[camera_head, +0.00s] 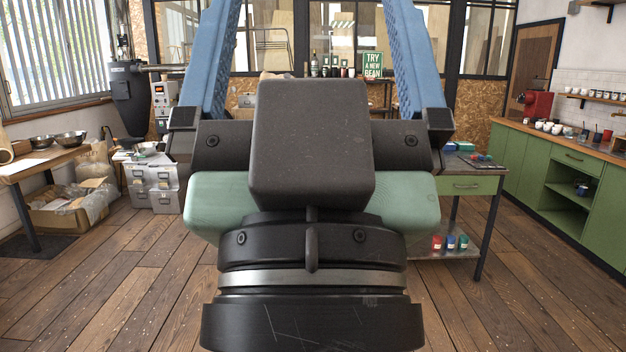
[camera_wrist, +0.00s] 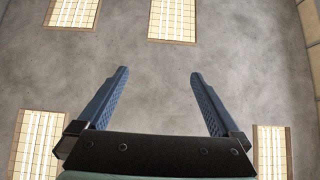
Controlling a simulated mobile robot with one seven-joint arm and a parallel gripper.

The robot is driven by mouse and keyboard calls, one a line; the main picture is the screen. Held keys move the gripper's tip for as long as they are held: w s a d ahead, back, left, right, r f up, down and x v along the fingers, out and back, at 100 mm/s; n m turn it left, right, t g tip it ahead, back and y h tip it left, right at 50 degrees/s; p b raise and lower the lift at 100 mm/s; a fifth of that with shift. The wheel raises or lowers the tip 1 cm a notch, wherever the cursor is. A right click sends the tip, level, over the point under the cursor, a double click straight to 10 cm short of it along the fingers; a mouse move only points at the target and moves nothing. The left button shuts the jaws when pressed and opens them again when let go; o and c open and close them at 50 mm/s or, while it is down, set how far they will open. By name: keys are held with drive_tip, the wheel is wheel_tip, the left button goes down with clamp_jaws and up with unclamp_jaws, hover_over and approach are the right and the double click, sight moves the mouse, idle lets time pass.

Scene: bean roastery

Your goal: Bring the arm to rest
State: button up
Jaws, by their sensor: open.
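My gripper (camera_wrist: 158,75) is open and empty, with its two blue textured fingers spread wide apart. In the head view it fills the middle of the picture, close to the camera, with the fingers reaching up past the top edge. In the wrist view the fingers stand against a grey ceiling (camera_wrist: 155,50) with lit window-like panels (camera_wrist: 172,18), so the gripper points upward. Nothing is between the fingers or touching them. My wrist hides much of the middle of the room.
A green-drawer table (camera_head: 470,186) stands behind my gripper at right, with small coloured containers (camera_head: 450,242) on its lower shelf. A green counter (camera_head: 560,180) lines the right wall. A wooden table (camera_head: 40,165) with bowls and a cardboard box (camera_head: 65,212) are at left. Open plank floor (camera_head: 110,300) lies between.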

wheel_tip(320, 180, up, 5)
drive_tip(key=p, duration=0.3)
